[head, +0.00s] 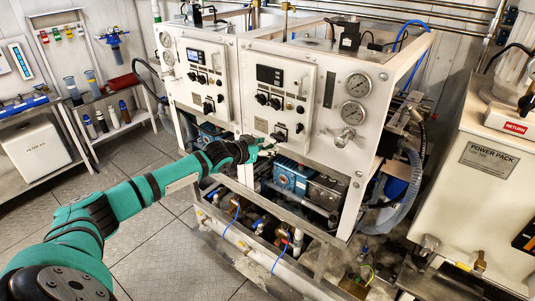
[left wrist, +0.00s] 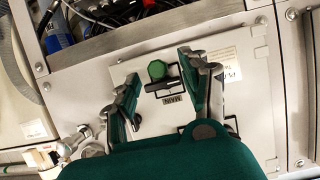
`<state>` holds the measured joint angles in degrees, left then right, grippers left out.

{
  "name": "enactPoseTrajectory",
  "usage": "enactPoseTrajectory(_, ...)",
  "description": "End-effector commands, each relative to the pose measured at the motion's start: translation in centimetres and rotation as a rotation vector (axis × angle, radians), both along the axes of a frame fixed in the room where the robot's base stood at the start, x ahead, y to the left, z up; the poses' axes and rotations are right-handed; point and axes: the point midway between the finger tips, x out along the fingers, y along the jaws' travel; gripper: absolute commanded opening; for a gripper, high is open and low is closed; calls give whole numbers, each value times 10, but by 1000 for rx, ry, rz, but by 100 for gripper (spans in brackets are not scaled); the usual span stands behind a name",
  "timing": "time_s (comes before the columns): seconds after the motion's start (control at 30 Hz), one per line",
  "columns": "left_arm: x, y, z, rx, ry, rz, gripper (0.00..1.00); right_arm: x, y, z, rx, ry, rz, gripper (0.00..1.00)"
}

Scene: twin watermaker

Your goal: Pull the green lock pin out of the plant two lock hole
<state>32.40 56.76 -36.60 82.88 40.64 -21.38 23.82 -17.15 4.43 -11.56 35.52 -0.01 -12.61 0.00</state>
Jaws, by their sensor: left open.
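The green lock pin (left wrist: 157,70) shows in the left wrist view as a round green head beside a black switch handle (left wrist: 163,85) marked MAIN, on a pale panel. My left gripper (left wrist: 159,67) is open, with one finger on each side of the pin; neither finger visibly touches it. In the head view my left gripper (head: 258,147) is at the lower front of the right-hand watermaker panel (head: 284,95), just left of its lower black switch (head: 279,135). The pin's shaft and the lock hole are hidden. My right gripper is not in view.
A similar panel (head: 207,78) stands to the left. Gauges (head: 356,98) and a valve knob (head: 346,138) are right of the panel. Below is an open frame with a blue pump (head: 291,177) and pipes. A power pack (head: 488,160) stands at the far right. The left floor is clear.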

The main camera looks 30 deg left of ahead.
Motion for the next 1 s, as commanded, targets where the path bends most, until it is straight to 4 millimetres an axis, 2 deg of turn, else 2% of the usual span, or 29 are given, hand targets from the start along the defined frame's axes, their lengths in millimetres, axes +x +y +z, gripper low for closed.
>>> enactPoseTrajectory(0.03,5,-1,-4,0,-2,0,46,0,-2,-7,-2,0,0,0)
enactPoseTrajectory(0.13,10,-1,-4,1,-1,0,46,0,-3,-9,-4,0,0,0)
enactPoseTrajectory(0.47,12,-1,-4,2,1,-2,46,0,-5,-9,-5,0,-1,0)
enactPoseTrajectory(0.8,12,-1,-4,1,0,-1,2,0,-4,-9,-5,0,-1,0)
enactPoseTrajectory(0.9,12,-1,-4,1,0,0,0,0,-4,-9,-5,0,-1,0)
enactPoseTrajectory(0.93,12,-1,-4,1,0,0,16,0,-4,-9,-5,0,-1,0)
enactPoseTrajectory(1.0,12,-1,-4,2,0,-1,7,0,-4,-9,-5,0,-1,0)
